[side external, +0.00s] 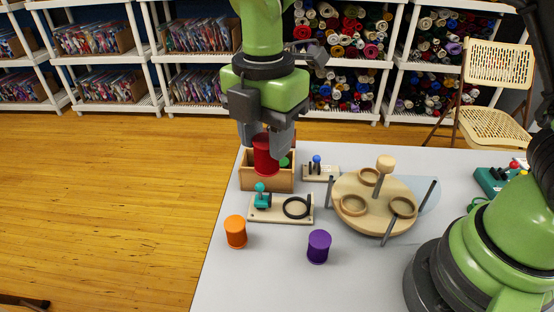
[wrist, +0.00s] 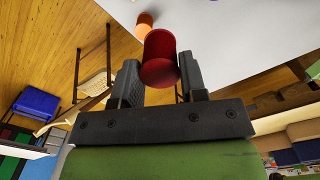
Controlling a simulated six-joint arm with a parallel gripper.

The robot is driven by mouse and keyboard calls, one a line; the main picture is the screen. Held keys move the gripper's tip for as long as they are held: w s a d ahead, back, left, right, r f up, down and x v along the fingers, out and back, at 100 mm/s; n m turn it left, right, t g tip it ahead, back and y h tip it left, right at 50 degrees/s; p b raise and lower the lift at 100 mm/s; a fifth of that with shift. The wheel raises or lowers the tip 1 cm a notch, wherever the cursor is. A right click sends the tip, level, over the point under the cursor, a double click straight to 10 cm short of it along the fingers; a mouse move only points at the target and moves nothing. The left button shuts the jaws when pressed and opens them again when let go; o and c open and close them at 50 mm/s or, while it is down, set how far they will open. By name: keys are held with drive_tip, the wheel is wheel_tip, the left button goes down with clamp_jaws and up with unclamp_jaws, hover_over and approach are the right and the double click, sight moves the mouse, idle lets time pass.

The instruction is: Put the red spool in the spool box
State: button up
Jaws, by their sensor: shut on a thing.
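The red spool (side external: 264,156) is held between the fingers of my gripper (side external: 267,140), which is shut on it. In the side view it hangs in front of or over the wooden spool box (side external: 267,180); its exact height above the box cannot be told. A green spool (side external: 285,162) shows inside the box at its right. In the wrist view the red spool (wrist: 158,62) sits between the two dark fingertips of my gripper (wrist: 157,80).
An orange spool (side external: 235,231) and a purple spool (side external: 319,246) stand on the table (side external: 270,275) in front. A wooden board with a teal piece and black ring (side external: 280,208) lies before the box. A round wooden stand (side external: 375,205) with rings and posts is to the right.

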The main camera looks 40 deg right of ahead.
drive_tip(key=w+d, duration=0.4)
drive_tip(key=w, duration=0.3)
drive_tip(key=w+d, duration=0.4)
drive_tip(key=w, duration=0.3)
wheel_tip(320, 180, down, 9)
drive_tip(key=shift+s+a+f, duration=0.15)
drive_tip(key=shift+a, duration=0.2)
drive_tip(key=shift+f, duration=0.35)
idle(0.7)
drive_tip(key=shift+f, duration=1.5)
drive_tip(key=shift+f, duration=0.3)
drive_tip(key=o, duration=0.8)
drive_tip(key=shift+o, duration=0.2)
